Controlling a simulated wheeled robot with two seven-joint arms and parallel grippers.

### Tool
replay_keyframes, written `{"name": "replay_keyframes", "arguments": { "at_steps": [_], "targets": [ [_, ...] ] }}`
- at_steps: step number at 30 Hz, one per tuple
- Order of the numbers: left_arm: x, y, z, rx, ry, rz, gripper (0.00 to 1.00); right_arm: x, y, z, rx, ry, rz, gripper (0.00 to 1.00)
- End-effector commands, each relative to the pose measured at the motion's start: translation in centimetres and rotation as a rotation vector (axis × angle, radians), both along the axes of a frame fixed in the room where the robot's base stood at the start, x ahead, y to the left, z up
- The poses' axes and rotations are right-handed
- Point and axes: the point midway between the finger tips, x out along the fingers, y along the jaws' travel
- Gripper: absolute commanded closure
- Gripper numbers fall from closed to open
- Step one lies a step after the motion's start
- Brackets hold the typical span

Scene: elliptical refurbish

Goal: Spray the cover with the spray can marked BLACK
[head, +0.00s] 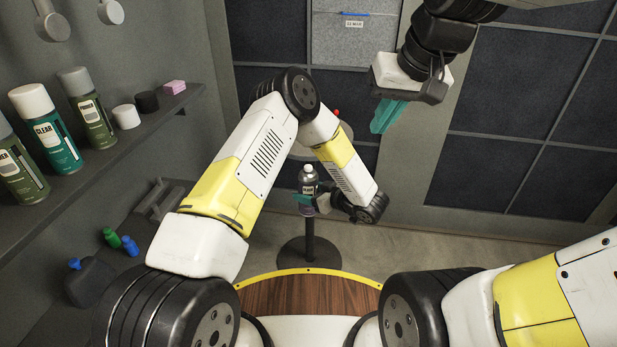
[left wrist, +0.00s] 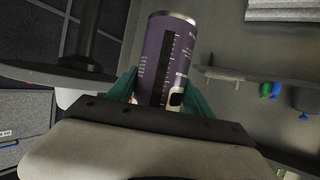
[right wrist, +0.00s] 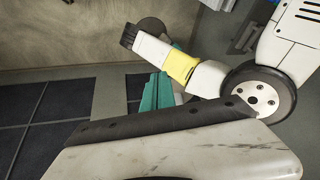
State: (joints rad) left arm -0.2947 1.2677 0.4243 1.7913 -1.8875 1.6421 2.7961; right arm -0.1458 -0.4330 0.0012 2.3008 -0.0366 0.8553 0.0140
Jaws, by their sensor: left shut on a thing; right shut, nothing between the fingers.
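My left gripper (head: 306,200) is shut on a dark purple-grey spray can (head: 308,186) with a pale top. The can's purple body fills the space between the teal fingers in the left wrist view (left wrist: 165,62); I cannot read its marking. A round plate on a stand (head: 310,225) is mostly hidden behind my left arm; its dark edge shows in the left wrist view (left wrist: 50,78). I cannot tell whether this plate is the cover. My right gripper (head: 383,118) is shut and empty, raised at the upper right, apart from the can.
Floor (head: 450,232) is clear at right.

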Motion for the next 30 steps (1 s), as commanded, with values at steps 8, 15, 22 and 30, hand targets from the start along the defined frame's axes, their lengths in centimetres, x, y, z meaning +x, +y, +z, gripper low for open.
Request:
{"name": "replay_keyframes", "arguments": {
  "at_steps": [8,15,22,30],
  "targets": [
    [0.0,0.0,0.1,0.001,-0.002,0.0,0.89,7.8,2.8,-1.4,-0.058,0.127,0.07,1.0],
    [0.0,0.0,0.1,0.001,-0.002,0.0,0.89,14.0,6.0,-4.7,-0.114,0.226,0.128,1.0],
    [0.0,0.0,0.1,0.001,-0.002,0.0,0.89,19.0,9.5,-9.6,-0.172,0.318,0.18,1.0],
    [0.0,0.0,0.1,0.001,-0.002,0.0,0.89,22.1,12.4,-14.4,-0.22,0.384,0.218,1.0]
  ]
}}
